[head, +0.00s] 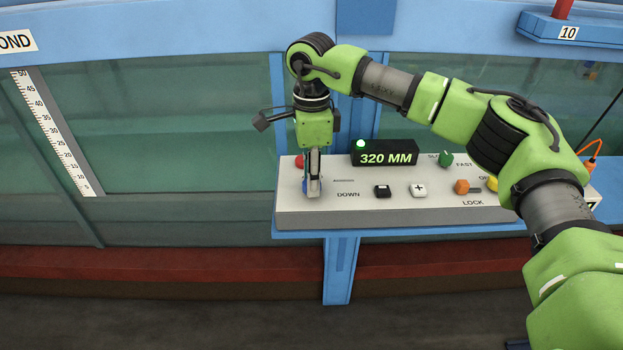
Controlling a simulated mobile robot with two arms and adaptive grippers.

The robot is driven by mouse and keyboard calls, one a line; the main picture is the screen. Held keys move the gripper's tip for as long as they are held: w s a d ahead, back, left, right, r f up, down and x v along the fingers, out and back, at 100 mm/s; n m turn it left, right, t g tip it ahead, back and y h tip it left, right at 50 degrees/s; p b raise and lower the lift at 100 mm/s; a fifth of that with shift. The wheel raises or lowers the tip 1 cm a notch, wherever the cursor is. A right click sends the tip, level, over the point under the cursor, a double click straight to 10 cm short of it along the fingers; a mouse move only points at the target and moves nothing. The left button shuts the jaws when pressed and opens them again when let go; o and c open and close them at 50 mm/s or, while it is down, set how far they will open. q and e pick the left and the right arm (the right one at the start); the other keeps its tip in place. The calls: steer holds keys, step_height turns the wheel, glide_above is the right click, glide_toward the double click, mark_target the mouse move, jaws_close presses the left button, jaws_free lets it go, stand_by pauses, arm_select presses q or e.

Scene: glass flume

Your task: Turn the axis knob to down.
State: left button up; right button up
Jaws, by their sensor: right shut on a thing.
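The axis knob (305,186) is a blue knob at the left end of the light control panel (300,214), left of the word DOWN. Only a sliver of its blue shows beside my fingers, so which way it points cannot be told. My right gripper (314,191) reaches down onto it from above and is shut on it. My left gripper is not in view.
A red button (299,161) sits just behind the gripper. A black display (385,154) reads 320 MM with a lit green lamp. A black switch (382,191), a plus button (418,190), an orange knob (461,186) and a green knob (445,159) lie to the right.

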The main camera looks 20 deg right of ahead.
steer(key=m, duration=0.5)
steer(key=shift+m+b, duration=0.3)
steer(key=shift+b, duration=0.1)
steer(key=m, duration=0.4)
steer(key=shift+m, duration=0.3)
steer(key=o, duration=1.1)
